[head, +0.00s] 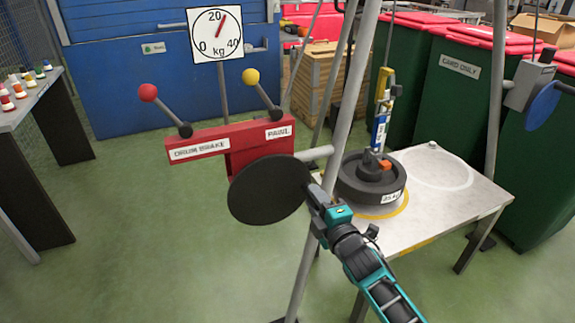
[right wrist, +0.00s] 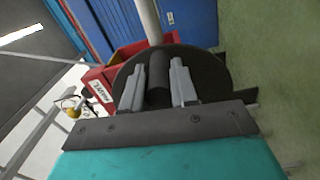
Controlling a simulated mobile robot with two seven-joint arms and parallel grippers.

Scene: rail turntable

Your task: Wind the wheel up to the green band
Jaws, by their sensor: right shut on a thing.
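The black wheel (head: 268,190) sits on a pale shaft at the frame, below the red lever box. My right gripper (head: 318,198) is at the wheel's right edge, shut on its dark handle. In the right wrist view, the two fingers (right wrist: 159,88) lie on either side of the dark handle (right wrist: 158,92). The round kg dial (head: 216,36) has its red needle a little right of 20; I make out no green band on it. A dark weight (head: 360,190) stands on the table under a hanging yellow and blue hook device (head: 380,125). My left gripper is out of view.
The red box (head: 235,143) carries a red-knobbed drum brake lever (head: 150,94) and a yellow-knobbed pawl lever (head: 252,78). A grey frame leg (head: 315,250) stands close to my right gripper. The pale table (head: 450,210) lies to its right.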

